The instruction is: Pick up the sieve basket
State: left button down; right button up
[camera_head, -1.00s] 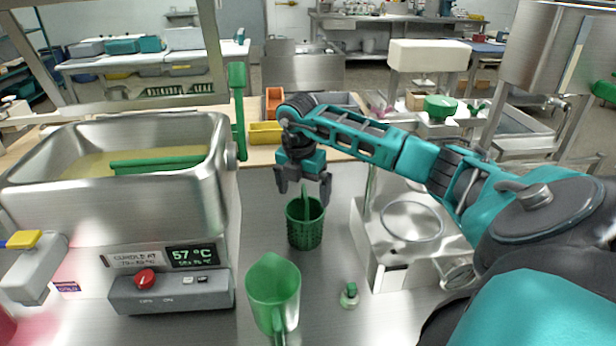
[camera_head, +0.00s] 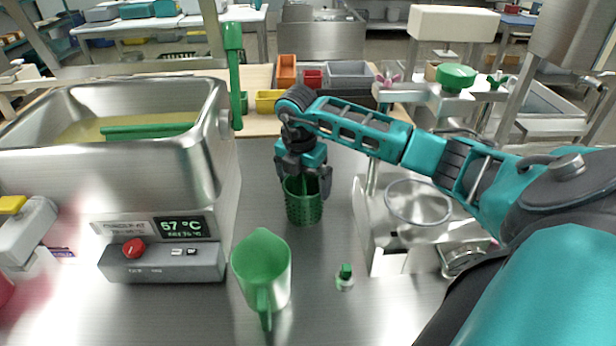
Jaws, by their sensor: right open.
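The sieve basket (camera_head: 304,208) is a dark green perforated cup standing upright on the steel table. My right gripper (camera_head: 304,192) is over it, pointing down, with its two dark fingers apart at the left and right of the basket's top. The basket's upright handle is mostly hidden by the gripper. I cannot tell whether the fingers touch the basket. My left gripper is not in view.
A green jug (camera_head: 262,272) stands in front of the basket, and a small green-capped bottle (camera_head: 345,278) is to its right. A steel vat (camera_head: 120,150) with a temperature display is at left. A steel machine with a round bowl (camera_head: 418,203) is at right. Coloured bins (camera_head: 286,72) stand behind.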

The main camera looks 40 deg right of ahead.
jog(key=c, duration=1)
